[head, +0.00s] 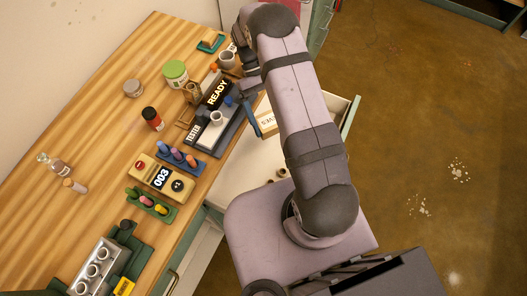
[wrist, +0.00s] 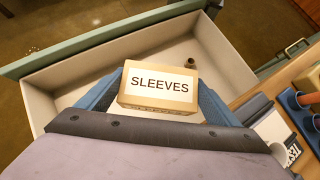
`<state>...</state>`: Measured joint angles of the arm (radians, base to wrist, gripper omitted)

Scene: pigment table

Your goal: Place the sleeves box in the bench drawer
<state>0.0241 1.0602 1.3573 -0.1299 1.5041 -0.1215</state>
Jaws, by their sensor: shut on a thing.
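The sleeves box (wrist: 160,86) is a small tan carton with a white label reading SLEEVES. My gripper (wrist: 158,92) is shut on it, with a blue finger on each side. In the wrist view the box shows over the open bench drawer (wrist: 222,57), a pale tray with a green front. I cannot tell whether the box touches the drawer floor. In the head view the box (head: 267,121) shows beside my gripper (head: 262,118), partly hidden by my arm. The drawer (head: 350,112) stands pulled out from the bench, and my arm covers much of it.
A small brown cylinder (wrist: 190,60) lies in the drawer's far right part. The bench edge carries a tester reading READY (head: 216,92), a white cup (head: 216,118) and a rack of coloured pieces (head: 181,157). Another box-like device shows 003 (head: 161,178). Open floor lies to the right.

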